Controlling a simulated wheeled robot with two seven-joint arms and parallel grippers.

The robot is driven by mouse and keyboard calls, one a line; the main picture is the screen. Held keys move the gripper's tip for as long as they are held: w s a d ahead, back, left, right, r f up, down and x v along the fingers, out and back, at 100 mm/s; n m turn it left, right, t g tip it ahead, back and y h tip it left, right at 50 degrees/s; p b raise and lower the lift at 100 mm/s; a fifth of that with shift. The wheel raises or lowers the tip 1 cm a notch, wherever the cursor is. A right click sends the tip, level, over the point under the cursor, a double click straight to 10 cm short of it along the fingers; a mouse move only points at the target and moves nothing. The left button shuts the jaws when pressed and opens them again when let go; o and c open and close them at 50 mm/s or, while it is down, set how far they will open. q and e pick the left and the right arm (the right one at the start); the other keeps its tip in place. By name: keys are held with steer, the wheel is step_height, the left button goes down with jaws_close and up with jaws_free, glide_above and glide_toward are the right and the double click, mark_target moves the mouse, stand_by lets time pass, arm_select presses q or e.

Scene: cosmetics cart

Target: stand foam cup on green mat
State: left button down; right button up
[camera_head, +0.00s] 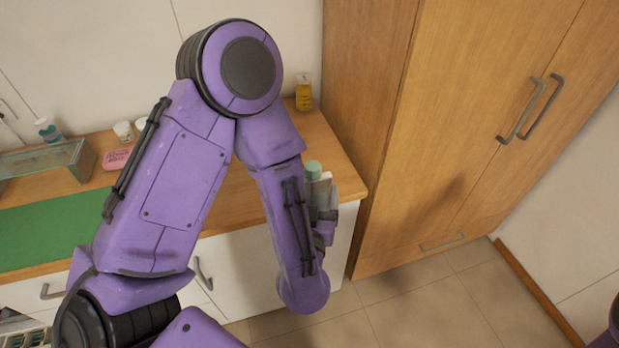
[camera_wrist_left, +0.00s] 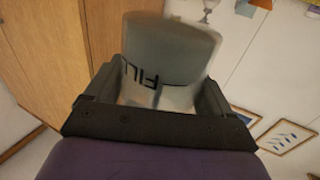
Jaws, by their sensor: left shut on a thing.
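In the left wrist view my left gripper (camera_wrist_left: 158,98) is shut on the foam cup (camera_wrist_left: 170,55), a pale, shaded cup with dark "FILL" lettering, one finger on each side. My right gripper is not in view.
A yellow bottle (camera_head: 303,92) stands at the counter's back right. A pink item (camera_head: 117,159), a white jar (camera_head: 123,131) and a glass box (camera_head: 55,158) stand behind the mat. A tall wooden cabinet (camera_head: 455,120) rises at right.

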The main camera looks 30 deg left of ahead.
arm_select(q)
steer(key=shift+s+d+r+p, duration=0.3)
steer(key=shift+s+d+p, duration=0.1)
steer(key=shift+s+d, duration=0.1)
